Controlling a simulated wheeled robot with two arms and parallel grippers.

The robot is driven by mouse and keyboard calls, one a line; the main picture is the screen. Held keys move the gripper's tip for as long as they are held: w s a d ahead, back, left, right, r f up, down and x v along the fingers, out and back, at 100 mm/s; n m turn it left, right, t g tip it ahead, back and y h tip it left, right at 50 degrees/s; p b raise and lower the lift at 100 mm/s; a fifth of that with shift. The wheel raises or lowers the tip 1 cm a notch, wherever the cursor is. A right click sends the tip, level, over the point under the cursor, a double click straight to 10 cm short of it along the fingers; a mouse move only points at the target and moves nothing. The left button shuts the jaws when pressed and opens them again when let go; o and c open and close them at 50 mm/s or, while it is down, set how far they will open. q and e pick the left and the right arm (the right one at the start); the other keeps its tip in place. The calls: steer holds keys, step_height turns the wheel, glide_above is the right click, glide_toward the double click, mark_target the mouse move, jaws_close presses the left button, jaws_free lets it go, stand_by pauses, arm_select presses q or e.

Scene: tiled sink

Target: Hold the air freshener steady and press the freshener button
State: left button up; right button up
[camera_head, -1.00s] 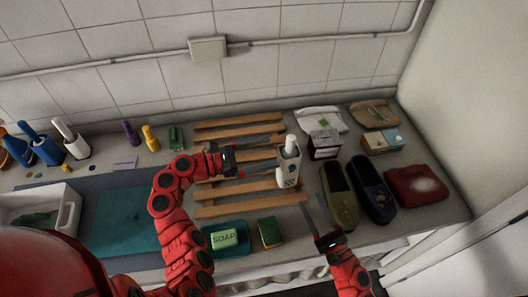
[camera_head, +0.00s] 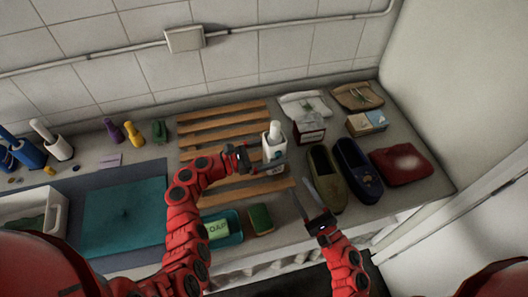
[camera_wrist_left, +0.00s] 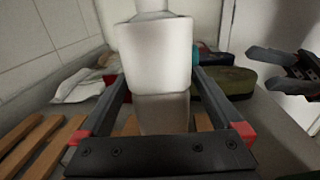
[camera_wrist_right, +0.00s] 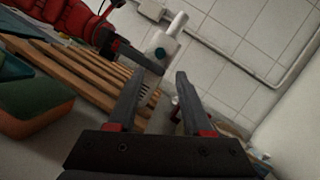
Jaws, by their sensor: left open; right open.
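The air freshener, a white bottle (camera_head: 273,150) with a narrower white top (camera_head: 275,128), stands upright at the right end of the wooden slats. My left gripper (camera_head: 266,165) is open with its fingers on either side of the bottle; in the left wrist view the bottle (camera_wrist_left: 158,65) stands between the spread fingers (camera_wrist_left: 160,105). I cannot tell whether they touch it. My right gripper (camera_head: 308,197) is open and empty, in front and to the right of the bottle. In the right wrist view the bottle (camera_wrist_right: 160,50) shows beyond the fingers (camera_wrist_right: 165,95), with a round teal mark.
A green shoe (camera_head: 325,182) and a blue shoe (camera_head: 358,170) lie right of the bottle, beside a red cloth (camera_head: 402,164). A small box (camera_head: 311,128) is behind. A sponge (camera_head: 260,219) and a teal soap dish (camera_head: 236,236) lie at the front edge.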

arm_select(q)
steer(key=shift+d, duration=0.1)
steer(key=c, duration=1.6)
arm_select(e)
jaws_close()
stand_by(0.5)
